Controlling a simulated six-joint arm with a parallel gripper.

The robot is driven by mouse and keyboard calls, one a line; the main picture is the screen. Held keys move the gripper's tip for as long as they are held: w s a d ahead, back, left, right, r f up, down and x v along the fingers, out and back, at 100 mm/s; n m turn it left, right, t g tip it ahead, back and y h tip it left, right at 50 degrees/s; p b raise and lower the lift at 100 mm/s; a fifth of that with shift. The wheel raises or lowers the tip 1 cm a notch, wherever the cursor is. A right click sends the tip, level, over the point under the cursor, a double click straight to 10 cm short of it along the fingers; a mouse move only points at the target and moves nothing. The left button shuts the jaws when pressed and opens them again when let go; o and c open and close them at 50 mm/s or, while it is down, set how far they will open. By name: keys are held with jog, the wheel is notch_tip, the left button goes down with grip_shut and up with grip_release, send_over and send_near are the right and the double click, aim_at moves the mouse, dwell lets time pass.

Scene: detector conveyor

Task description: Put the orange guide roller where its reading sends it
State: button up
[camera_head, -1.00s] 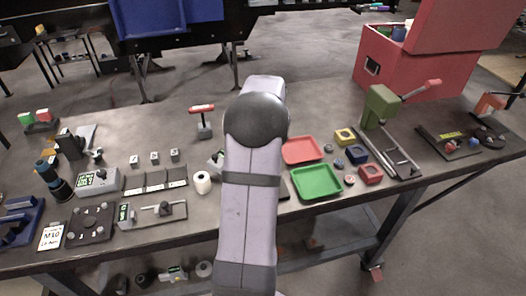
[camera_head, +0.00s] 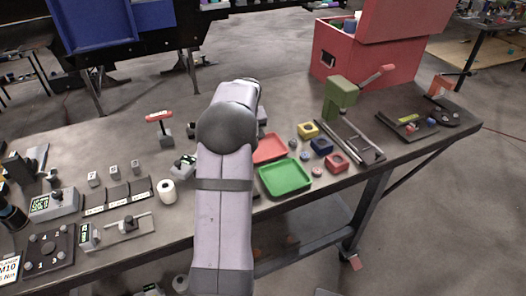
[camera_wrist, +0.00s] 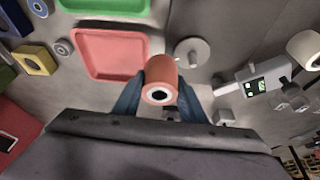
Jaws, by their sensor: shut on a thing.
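The orange guide roller (camera_wrist: 160,82) is between the two fingers of my gripper (camera_wrist: 160,98) in the wrist view, its dark bore facing the camera. My gripper is shut on it. In the head view my arm hides the gripper and the roller. A detector with a lit display (camera_wrist: 254,87) is to the right in the wrist view; its digits are too small to read. The red tray (camera_wrist: 112,52) is just left of the roller in the wrist view, and it shows right of my arm in the head view (camera_head: 269,149). The green tray (camera_head: 285,178) is in front of it.
A white roll (camera_head: 167,191) stands left of my arm. Yellow (camera_head: 308,130), blue (camera_head: 321,147) and red (camera_head: 336,163) blocks lie right of the trays. A green press-like device (camera_head: 341,98) stands behind them. A grey disc with a peg (camera_wrist: 192,51) is near the gripper.

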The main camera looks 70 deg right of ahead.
jog(key=s+d+r+m+g+h, duration=0.1)
jog(key=s+d+r+m+g, duration=0.2)
jog(key=m, duration=0.5)
jog(key=shift+s+d+r, duration=0.35)
jog(key=shift+s+d, duration=0.45)
jog(key=shift+d, duration=0.45)
jog(key=p, duration=0.3)
send_over(263, 153)
jog(key=a, duration=0.2)
jog(key=shift+a+f, duration=0.1)
jog(key=shift+f, duration=4.9)
